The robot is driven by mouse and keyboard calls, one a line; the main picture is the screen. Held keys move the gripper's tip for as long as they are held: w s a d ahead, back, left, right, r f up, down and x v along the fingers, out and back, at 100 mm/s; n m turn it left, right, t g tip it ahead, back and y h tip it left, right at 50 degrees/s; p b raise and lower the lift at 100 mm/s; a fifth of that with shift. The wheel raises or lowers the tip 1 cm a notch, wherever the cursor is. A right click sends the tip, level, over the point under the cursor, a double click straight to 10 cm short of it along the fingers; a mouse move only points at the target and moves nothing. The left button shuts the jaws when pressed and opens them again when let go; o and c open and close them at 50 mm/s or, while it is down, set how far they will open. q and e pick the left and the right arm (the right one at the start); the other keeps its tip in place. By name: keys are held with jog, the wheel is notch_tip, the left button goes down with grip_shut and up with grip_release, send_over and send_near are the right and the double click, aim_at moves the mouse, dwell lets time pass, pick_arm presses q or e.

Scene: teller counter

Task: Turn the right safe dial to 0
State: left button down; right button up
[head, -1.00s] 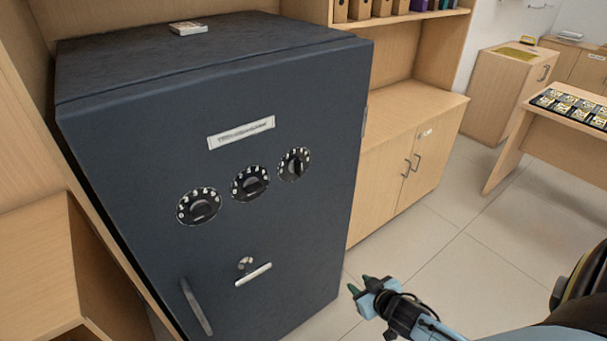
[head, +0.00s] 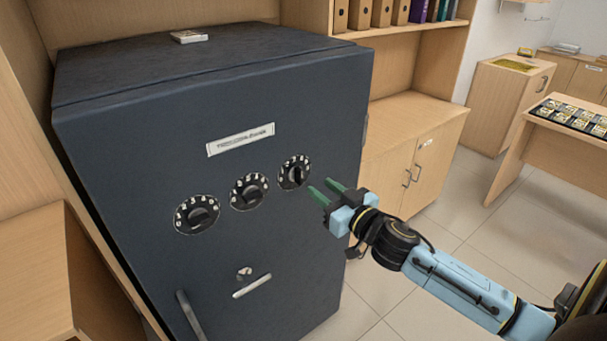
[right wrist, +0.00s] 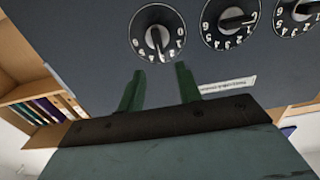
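The right safe dial (head: 294,173) is a round black dial with white digits on the front of the dark blue safe (head: 130,150). It also shows in the right wrist view (right wrist: 157,34), upside down, with its pointer knob standing nearly along the picture's vertical. My right gripper (head: 322,190) is just right of and below this dial, apart from it. In the right wrist view its two green fingers (right wrist: 160,80) are spread with nothing between them, and the dial lies beyond the tips. My left gripper is not in view.
The middle dial (head: 249,191) and left dial (head: 197,214) sit in a row beside it. Below are a keyhole, a small bar (head: 252,286) and a door handle (head: 188,315). A wooden cabinet (head: 415,150) stands right of the safe.

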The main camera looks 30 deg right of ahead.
aim_at(302, 173)
jog(key=w, duration=0.8)
jog(key=shift+a, duration=0.3)
jog(key=shift+c, duration=0.3)
grip_shut()
